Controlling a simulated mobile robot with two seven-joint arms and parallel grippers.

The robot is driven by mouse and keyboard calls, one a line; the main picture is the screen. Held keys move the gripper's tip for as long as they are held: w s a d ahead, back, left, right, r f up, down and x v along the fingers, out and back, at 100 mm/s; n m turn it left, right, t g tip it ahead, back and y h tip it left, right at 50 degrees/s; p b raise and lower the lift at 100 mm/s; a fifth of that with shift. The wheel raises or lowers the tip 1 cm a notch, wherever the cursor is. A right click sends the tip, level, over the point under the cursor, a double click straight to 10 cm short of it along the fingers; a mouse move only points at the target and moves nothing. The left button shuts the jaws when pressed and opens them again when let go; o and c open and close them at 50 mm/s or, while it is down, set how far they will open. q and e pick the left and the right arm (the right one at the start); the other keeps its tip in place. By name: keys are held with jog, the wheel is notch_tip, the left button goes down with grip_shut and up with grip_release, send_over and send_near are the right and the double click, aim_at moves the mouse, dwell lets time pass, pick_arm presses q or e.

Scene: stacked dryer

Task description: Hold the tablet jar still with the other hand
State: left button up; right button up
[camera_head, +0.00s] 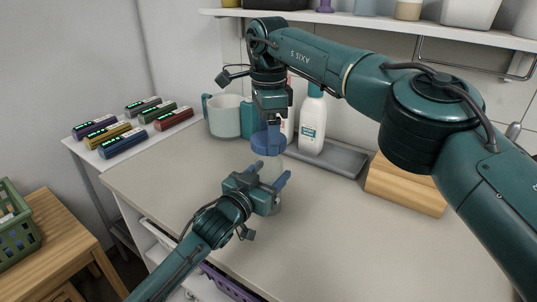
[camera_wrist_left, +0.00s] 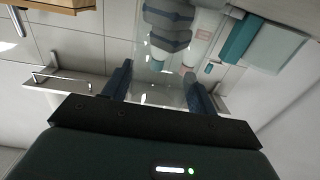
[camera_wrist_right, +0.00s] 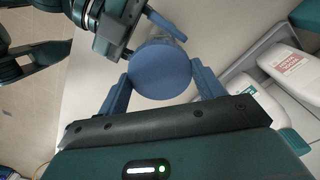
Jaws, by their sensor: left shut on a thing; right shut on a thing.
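The tablet jar has a round blue lid (camera_head: 268,144) and a clear body, standing upright on the counter. My right gripper (camera_head: 272,124) comes down from above and is shut on the lid. In the right wrist view the lid (camera_wrist_right: 160,72) fills the space between the fingers. My left gripper (camera_head: 271,173) reaches in low from the front and is shut on the jar's clear body, one finger on each side. In the left wrist view the see-through jar body (camera_wrist_left: 157,92) sits between the fingers. Its contents cannot be made out.
Behind the jar are a pale mug (camera_head: 223,116) and white bottles (camera_head: 312,122) on a grey tray (camera_head: 338,158). A wooden block (camera_head: 405,187) stands to the right. Several coloured devices (camera_head: 122,145) lie on a side shelf at left. The front counter (camera_head: 330,235) is clear.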

jog(key=shift+f, duration=1.2)
jog(key=shift+f, duration=0.85)
jog(key=shift+f, duration=0.55)
